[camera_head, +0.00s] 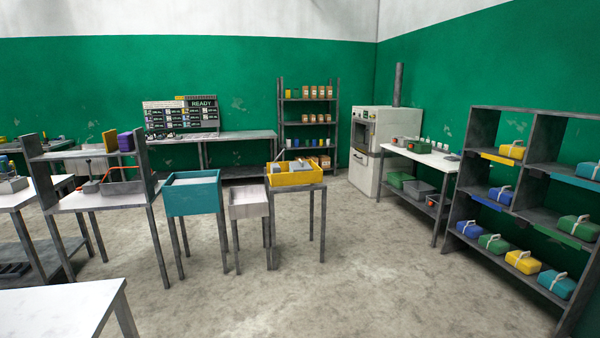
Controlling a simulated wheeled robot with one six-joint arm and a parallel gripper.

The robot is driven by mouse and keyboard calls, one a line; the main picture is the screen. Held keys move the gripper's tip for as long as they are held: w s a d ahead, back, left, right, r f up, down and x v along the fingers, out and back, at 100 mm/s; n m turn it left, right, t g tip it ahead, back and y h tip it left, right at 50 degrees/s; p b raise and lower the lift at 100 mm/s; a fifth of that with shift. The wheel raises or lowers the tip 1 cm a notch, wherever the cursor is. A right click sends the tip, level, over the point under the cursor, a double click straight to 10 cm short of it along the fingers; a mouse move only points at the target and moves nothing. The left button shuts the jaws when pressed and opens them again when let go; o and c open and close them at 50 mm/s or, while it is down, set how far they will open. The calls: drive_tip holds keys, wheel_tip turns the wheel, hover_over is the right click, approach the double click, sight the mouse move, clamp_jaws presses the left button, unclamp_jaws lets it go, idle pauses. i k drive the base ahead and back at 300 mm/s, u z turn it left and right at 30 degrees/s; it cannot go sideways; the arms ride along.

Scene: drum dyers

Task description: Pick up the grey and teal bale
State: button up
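Several strapped bales with pale grey handles sit on the dark grey shelf rack (547,172) at the right. A teal-blue bale (556,285) with a grey strap and handle lies at the right end of the bottom shelf. Another blue-teal bale (588,171) with a pale handle is on the upper right shelf, partly cut by the picture's edge. Both have teal and grey colouring; I cannot tell for certain which is the grey and teal bale. My gripper is not in view.
A yellow bale (523,262) sits beside the teal-blue one; a green bale (578,229) is above. Bare concrete floor (390,285) lies before the rack. A white-topped table (60,308) is near at left. A teal bin (193,195) and yellow tray (295,178) stand mid-room.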

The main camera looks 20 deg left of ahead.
sight(300, 166)
drive_tip(key=u, duration=0.25)
drive_tip(key=i, duration=1.7)
drive_tip(key=u, duration=0.7)
drive_tip(key=i, duration=2.3)
drive_tip(key=u, duration=0.25)
drive_tip(key=i, duration=1.65)
